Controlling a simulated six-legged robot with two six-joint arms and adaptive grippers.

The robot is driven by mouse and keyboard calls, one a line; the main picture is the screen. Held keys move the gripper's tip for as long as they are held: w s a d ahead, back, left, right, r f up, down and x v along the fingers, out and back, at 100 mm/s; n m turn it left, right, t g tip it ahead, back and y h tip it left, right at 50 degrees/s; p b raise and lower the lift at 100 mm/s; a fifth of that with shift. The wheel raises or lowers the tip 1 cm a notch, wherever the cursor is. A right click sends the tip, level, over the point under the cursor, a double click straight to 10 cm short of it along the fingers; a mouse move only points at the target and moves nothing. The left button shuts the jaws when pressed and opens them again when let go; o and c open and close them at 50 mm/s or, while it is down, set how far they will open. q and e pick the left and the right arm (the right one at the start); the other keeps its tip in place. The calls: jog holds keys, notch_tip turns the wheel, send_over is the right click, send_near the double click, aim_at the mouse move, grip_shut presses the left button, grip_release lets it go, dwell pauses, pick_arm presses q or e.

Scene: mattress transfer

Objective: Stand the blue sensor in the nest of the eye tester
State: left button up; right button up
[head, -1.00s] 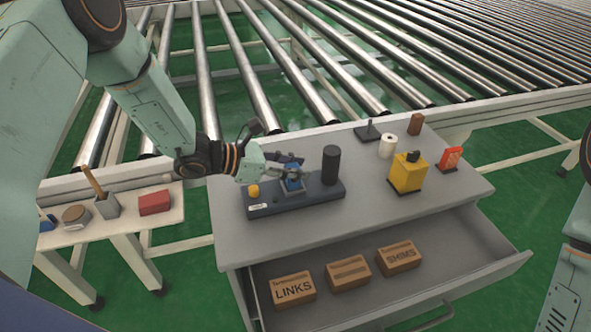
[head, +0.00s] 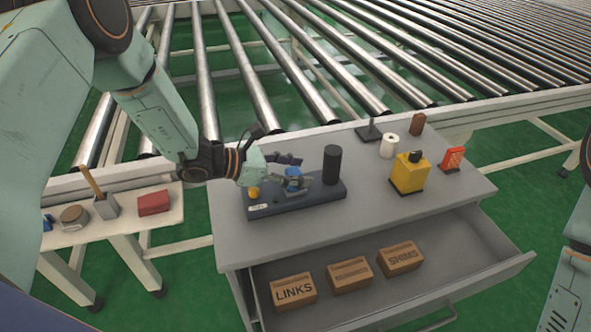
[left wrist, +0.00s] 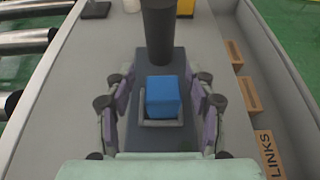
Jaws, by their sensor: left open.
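The blue sensor (head: 293,172) is a small blue block on the dark base of the eye tester (head: 265,208). In the left wrist view the sensor (left wrist: 162,95) looks upright inside the grey-rimmed nest (left wrist: 161,123), in front of the tester's black cylinder (left wrist: 157,30). My left gripper (head: 297,176) is open around it. In the left wrist view its fingers (left wrist: 160,105) stand on both sides of the sensor with gaps, not touching it. The bottom of the sensor is hidden by the nest rim. My right gripper is out of view.
The tester has a yellow knob (head: 253,192). A yellow device (head: 409,175), a white roll (head: 389,146) and an orange-red item (head: 452,159) stand to the right on the grey cabinet top (head: 375,210). The open drawer (head: 450,262) below holds cardboard boxes. A roller conveyor (head: 350,70) runs behind.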

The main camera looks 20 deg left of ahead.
pick_arm(q)
jog(key=shift+r, duration=0.1)
jog(key=shift+r, duration=0.1)
jog(key=shift+a+r+p, duration=0.15)
jog(key=shift+r+p, duration=0.1)
jog(key=shift+p, duration=0.15)
jog(key=p+v, duration=0.2)
jog(key=v, duration=0.8)
jog(key=shift+s+a, duration=0.2)
jog(key=shift+s+a+r, duration=0.15)
jog(key=shift+s+a, duration=0.25)
